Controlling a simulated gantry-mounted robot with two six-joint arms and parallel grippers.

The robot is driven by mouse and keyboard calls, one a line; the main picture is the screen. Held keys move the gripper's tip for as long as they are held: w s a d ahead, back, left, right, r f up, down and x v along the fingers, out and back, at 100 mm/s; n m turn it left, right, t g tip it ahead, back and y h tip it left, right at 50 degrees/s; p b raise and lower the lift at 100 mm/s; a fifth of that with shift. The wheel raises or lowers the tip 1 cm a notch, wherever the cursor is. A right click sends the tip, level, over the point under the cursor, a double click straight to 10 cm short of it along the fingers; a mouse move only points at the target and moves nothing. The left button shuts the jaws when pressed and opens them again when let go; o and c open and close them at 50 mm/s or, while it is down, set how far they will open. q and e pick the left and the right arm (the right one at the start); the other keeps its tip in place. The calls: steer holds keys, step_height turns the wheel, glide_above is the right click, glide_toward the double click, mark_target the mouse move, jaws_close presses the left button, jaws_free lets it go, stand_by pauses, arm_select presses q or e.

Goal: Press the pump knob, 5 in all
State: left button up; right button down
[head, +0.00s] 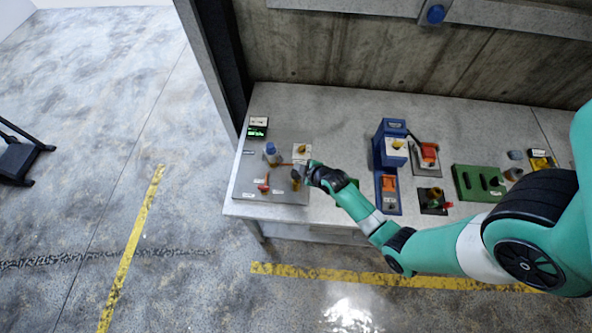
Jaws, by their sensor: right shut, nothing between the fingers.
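A grey plate (233,190) lies at the left end of the bench. It bears a blue-topped round part (270,148), a white block with a yellow top (301,149), a small red part (264,186) and a display with green digits (257,132). My right gripper (298,177) is shut and empty over the plate's right part. A small dark and yellow part (295,185) shows close at its fingertips; I cannot tell if they touch. Labels are too small to read, so I cannot tell which part is the pump knob. My left gripper is not in view.
The bench (340,110) carries a blue unit (388,145), a red part on a dark plate (429,153) and a green block (476,184) to the right. A concrete wall (340,50) stands behind. The bench's back strip is clear.

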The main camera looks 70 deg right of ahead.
steer(key=shift+r+p, duration=1.05)
steer(key=shift+r, duration=0.5)
steer(key=shift+f, duration=0.1)
stand_by(1.1)
step_height(320, 180, up, 4)
steer(key=shift+f, duration=0.1)
steer(key=shift+f, duration=0.1)
